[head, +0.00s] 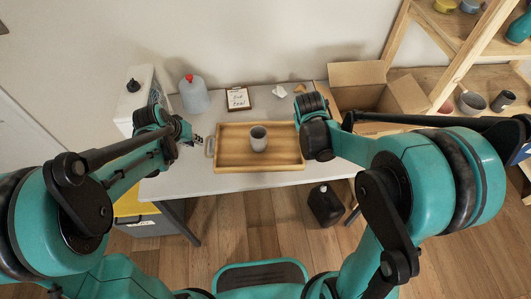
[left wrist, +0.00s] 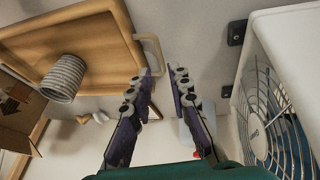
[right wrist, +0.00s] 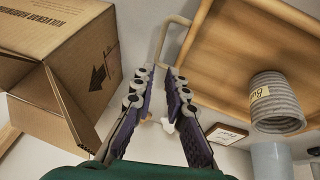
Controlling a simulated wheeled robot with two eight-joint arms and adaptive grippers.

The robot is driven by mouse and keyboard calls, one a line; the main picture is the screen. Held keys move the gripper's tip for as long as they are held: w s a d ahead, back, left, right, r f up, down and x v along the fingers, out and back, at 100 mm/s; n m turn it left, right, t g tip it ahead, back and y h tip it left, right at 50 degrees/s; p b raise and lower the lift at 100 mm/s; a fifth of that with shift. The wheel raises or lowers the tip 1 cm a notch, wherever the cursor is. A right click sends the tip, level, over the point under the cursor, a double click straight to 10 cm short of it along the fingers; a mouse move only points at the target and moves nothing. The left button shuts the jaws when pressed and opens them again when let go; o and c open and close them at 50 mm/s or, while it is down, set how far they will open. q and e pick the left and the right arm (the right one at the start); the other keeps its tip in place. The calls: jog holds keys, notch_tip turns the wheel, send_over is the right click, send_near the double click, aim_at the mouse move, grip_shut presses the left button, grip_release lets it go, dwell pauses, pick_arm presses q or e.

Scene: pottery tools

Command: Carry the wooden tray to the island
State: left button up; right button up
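The wooden tray (head: 285,161) lies on the white table with a grey ribbed mug (head: 258,138) standing in it. My left gripper (head: 197,141) is at the tray's left end. In the left wrist view its fingers (left wrist: 162,76) are open, with the tray's pale handle (left wrist: 152,46) just beyond the tips. My right gripper is mostly hidden behind its own wrist in the head view, at the tray's right end. In the right wrist view its fingers (right wrist: 160,73) are open, with the other handle (right wrist: 174,20) just beyond the tips. Neither grips a handle.
An open cardboard box (head: 358,82) stands behind the right end of the table. A black canister (head: 325,206) stands on the floor. A wooden shelf (head: 455,55) is at the right.

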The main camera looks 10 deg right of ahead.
aim_at(206, 148)
pick_arm(q)
jog(key=shift+w+d+f, duration=0.1)
jog(key=shift+w+f, duration=0.1)
jog(key=shift+f, duration=0.35)
pick_arm(e)
jog(key=shift+d+f, duration=0.25)
jog(key=shift+f, duration=0.25)
